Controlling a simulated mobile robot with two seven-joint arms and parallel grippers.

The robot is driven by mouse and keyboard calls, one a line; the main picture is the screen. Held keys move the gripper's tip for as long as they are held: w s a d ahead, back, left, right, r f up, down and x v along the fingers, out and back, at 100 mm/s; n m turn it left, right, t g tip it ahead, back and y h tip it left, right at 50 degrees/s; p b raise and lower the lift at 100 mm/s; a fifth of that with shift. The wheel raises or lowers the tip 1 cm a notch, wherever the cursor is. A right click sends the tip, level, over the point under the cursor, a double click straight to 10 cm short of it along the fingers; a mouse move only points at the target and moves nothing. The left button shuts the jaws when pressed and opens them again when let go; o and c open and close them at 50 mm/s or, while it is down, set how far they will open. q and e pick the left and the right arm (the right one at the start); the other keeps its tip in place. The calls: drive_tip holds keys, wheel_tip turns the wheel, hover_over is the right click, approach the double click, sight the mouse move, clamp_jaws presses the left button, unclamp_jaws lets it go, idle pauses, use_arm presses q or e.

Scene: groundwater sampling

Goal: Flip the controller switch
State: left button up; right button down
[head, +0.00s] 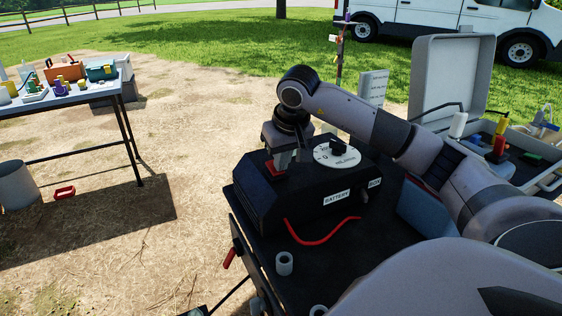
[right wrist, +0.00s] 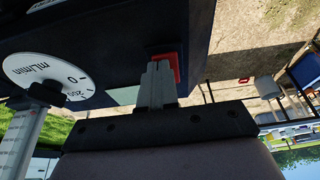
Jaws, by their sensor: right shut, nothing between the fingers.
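The controller is a black box (head: 285,215) with a "BATTERY" label on a dark cart top. It carries a white round dial (head: 337,156), marked mL/min in the right wrist view (right wrist: 45,72). My left gripper is not seen.
A red cable (head: 318,240) loops along the box front, near a small grey cup (head: 284,263). An open grey case (head: 452,80) with bottles stands at the right.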

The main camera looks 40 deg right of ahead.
drive_tip(key=shift+w, duration=0.1)
drive_tip(key=shift+r, duration=0.1)
drive_tip(key=shift+w+d+r+p, duration=0.1)
drive_tip(key=shift+w+r+p, duration=0.1)
drive_tip(key=shift+w+p, duration=0.25)
drive_tip(key=shift+w+d+p, duration=0.1)
drive_tip(key=shift+w+p, duration=0.15)
drive_tip(key=shift+p, duration=0.05)
